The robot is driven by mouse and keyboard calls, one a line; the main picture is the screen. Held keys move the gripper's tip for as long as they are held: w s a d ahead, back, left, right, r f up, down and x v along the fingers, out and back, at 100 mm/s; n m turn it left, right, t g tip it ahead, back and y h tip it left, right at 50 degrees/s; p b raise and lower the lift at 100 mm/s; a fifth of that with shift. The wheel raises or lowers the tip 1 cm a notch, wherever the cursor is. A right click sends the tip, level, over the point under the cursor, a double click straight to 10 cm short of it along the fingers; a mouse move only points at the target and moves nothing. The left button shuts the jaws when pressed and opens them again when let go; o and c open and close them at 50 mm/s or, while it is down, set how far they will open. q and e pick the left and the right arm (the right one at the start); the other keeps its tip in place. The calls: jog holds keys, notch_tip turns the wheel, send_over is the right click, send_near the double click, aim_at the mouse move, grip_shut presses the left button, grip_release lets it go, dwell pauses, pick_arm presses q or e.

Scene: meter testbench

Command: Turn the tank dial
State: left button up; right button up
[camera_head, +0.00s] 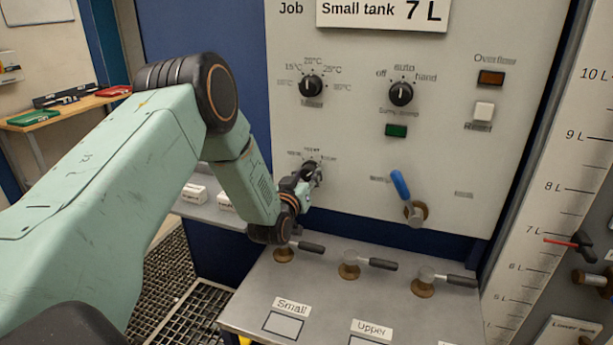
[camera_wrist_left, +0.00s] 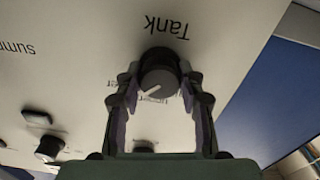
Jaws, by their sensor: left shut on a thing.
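The tank dial (camera_wrist_left: 158,72) is a round black knob on the light grey panel, with the word "Tank" beside it in the left wrist view. A pale pointer line shows on its face, towards the lower left of that view. My left gripper (camera_wrist_left: 159,86) has one finger on each side of the dial and is shut on it. In the head view my left gripper (camera_head: 309,180) is at the panel's lower left and covers most of the dial; only the dial's dark upper edge (camera_head: 311,165) shows. The printed position labels are partly covered. My right gripper is not in view.
Above are the temperature knob (camera_head: 311,86) and the off/auto/hand knob (camera_head: 401,93). A blue-handled lever (camera_head: 400,184) sticks out to the right. Below, several valve levers, one at the middle (camera_head: 370,263), stand on a grey bench (camera_head: 245,308). A level scale (camera_head: 560,170) is far right.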

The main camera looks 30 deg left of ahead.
pick_arm(q)
jog(key=shift+n+b, duration=0.4)
jog(key=n+b, duration=0.3)
jog(key=shift+n, duration=0.4)
jog(key=n+b, duration=0.4)
jog(key=shift+n, duration=0.3)
jog(key=n+b, duration=0.4)
jog(key=shift+n, duration=0.3)
jog(key=shift+r+n+b, duration=0.1)
jog(key=shift+n+b, duration=1.85)
jog(key=shift+n, duration=0.15)
jog(key=o, duration=1.2)
